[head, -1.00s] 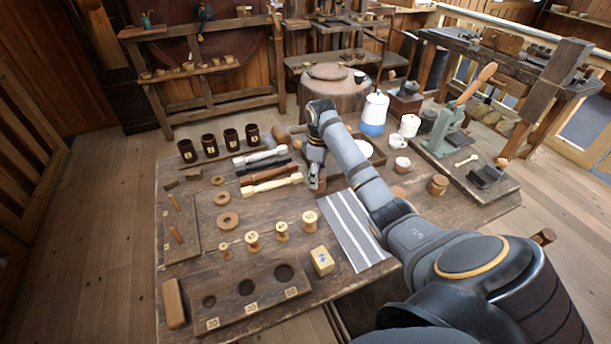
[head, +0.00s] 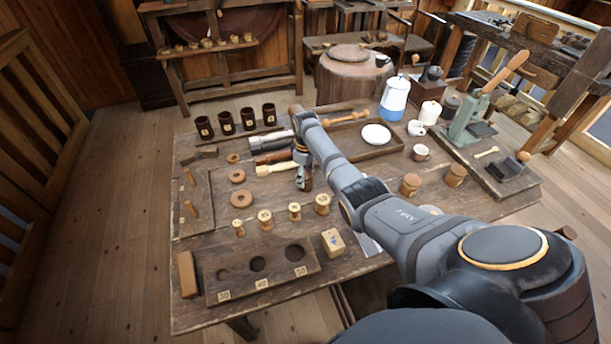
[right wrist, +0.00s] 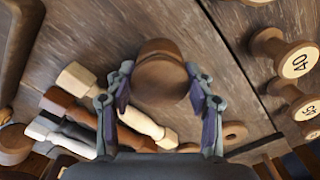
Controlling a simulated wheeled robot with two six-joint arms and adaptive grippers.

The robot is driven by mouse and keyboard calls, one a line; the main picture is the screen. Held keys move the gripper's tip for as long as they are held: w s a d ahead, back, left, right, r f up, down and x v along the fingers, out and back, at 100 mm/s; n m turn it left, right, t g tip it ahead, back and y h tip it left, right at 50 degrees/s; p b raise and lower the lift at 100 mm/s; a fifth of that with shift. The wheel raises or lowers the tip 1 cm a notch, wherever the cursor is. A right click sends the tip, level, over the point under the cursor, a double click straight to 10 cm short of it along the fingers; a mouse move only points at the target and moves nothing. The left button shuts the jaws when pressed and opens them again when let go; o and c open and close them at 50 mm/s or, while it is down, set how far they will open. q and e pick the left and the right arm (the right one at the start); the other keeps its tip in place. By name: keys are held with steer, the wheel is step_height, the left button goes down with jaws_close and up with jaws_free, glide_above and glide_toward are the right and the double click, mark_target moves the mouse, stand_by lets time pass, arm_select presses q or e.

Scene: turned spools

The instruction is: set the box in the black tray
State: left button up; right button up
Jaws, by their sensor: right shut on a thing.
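The box (head: 333,241) is a small pale yellow block with a blue mark, on the front of the table right of the holed board. A small black tray-like piece (head: 507,170) lies on the board at the right, near the green press; I cannot tell if it is the black tray. My right gripper (head: 304,181) is over the middle of the table, behind the spools and apart from the box. It is shut on a round brown wooden piece (right wrist: 160,78), which shows between its fingers in the right wrist view. My left gripper is not in view.
Several spools (head: 265,219) stand in front of the right gripper. Turned pale and dark handles (head: 273,157) lie just left of it. A brown wooden tray (head: 395,149) with a white plate is behind my arm. The holed board (head: 240,290) lies at the front edge.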

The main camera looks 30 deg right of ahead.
steer(key=o, duration=1.2)
steer(key=shift+c, duration=0.2)
